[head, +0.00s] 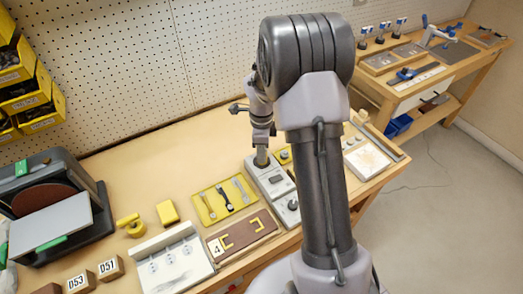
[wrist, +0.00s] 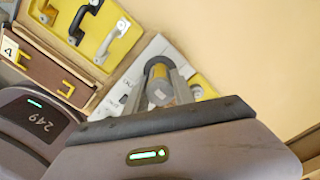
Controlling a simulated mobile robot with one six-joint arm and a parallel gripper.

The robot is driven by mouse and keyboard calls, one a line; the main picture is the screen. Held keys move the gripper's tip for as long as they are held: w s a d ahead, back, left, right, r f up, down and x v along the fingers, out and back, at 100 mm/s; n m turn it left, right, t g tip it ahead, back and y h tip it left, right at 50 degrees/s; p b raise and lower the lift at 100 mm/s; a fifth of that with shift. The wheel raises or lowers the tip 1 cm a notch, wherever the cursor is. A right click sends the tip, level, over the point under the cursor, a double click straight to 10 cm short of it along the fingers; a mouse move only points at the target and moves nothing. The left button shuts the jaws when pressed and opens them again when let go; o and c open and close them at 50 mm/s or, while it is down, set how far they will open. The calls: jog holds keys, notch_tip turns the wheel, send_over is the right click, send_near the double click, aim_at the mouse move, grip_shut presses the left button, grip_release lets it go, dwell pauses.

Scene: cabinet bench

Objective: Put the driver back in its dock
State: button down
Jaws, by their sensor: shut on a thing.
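The driver (wrist: 160,88) is a stubby cylinder with a grey end and a yellow band, upright between the fingers of my gripper (wrist: 162,88) in the wrist view. My gripper is shut on it. In the head view my gripper (head: 262,143) points down, with the driver's grey lower part (head: 261,158) below it. This sits over the far end of a pale grey block, which looks like the dock (head: 275,187), with a small panel and a round knob. I cannot tell whether the driver's lower end is seated in the block or just above it.
A yellow tray of handles (head: 224,200) and a brown board with yellow brackets (head: 241,236) lie left of the block. A white socket panel (head: 174,262) and a disc sander (head: 50,208) stand farther left. My arm hides the bench just right of the block.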

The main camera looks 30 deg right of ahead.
jog(key=shift+f, duration=0.15)
dwell(0.4)
jog(key=c, duration=0.7)
grip_release()
jog(key=shift+r+p, duration=2.1)
jog(key=shift+r, duration=1.5)
